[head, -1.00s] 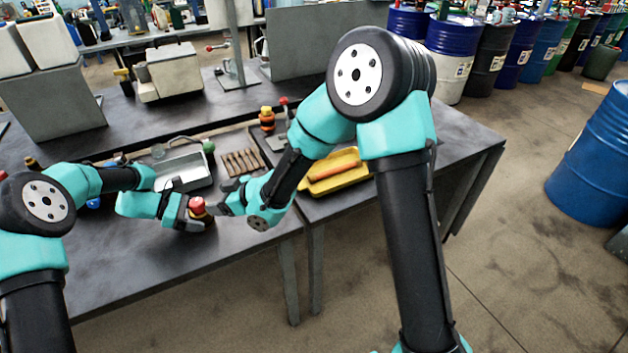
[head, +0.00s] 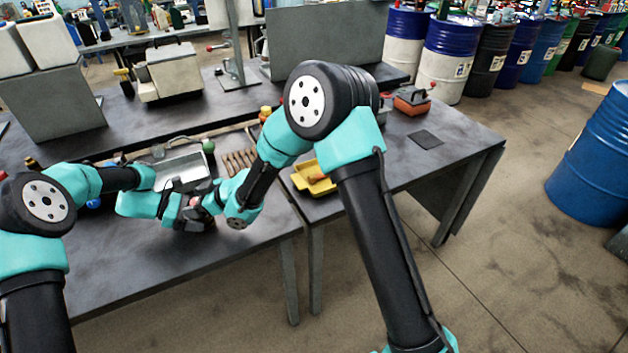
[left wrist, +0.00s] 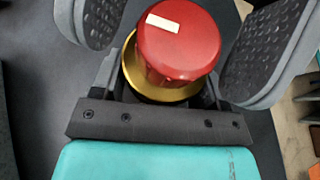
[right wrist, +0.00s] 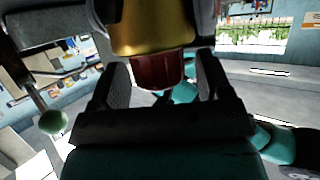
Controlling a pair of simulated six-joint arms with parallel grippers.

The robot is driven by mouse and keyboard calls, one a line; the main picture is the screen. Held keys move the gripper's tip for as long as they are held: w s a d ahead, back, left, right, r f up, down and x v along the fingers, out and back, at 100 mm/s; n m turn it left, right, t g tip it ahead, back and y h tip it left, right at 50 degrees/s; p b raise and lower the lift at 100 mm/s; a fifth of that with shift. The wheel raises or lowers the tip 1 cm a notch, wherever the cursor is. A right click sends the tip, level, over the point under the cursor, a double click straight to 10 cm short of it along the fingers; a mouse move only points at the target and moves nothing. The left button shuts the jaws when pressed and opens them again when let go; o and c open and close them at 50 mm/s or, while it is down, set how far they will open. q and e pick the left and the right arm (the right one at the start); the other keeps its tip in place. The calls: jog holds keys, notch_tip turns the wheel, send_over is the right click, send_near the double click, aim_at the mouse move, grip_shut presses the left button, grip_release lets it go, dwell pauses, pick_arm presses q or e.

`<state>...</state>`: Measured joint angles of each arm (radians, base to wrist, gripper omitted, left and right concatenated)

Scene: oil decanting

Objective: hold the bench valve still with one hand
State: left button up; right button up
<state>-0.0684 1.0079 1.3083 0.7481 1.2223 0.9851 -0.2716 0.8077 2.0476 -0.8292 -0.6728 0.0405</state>
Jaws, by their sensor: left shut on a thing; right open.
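The bench valve has a red knob (left wrist: 180,42) with a white mark and a brass collar (left wrist: 150,82). In the head view it is mostly hidden behind my grippers, near the front of the bench. My left gripper (head: 192,218) has its fingers on either side of the valve and is shut on it, below the knob. My right gripper (head: 212,203) is open at the valve from the other side. In the right wrist view the red knob (right wrist: 155,70) hangs below the brass body (right wrist: 150,32), between the two spread fingers; contact cannot be told.
A grey metal tray (head: 184,171) lies behind the grippers, with a green ball (head: 208,146) near it. Several brown pieces (head: 238,161) lie beside it. A yellow tray (head: 297,179) is to the right. The bench front-left is clear.

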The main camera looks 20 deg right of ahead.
jog(key=v, duration=1.2)
jog(key=d+f+m+h, duration=0.1)
jog(key=d+h, duration=0.1)
jog(key=d, duration=0.5)
jog(key=w+d+f+m+h, duration=0.1)
jog(key=d+f+m+h, duration=0.1)
jog(key=d, duration=0.6)
jog(key=d+f+m+h, duration=0.1)
jog(key=d+f, duration=0.1)
jog(key=d, duration=0.6)
jog(key=shift+w+d+f+m+t+h, duration=0.15)
jog(key=shift+f+m+t+h, duration=0.15)
jog(key=shift+h, duration=0.1)
jog(key=shift+d, duration=0.75)
jog(key=s+a+r+n+y, duration=0.1)
jog(key=a+r+y, duration=0.1)
jog(key=a, duration=1)
jog(key=s+a+r+n+t+y, duration=0.1)
jog(key=s+a+r+y, duration=0.1)
jog(key=a, duration=1.1)
jog(key=shift+a+r+n+y, duration=0.15)
jog(key=shift+r+n+y, duration=0.25)
jog(key=shift+r, duration=0.45)
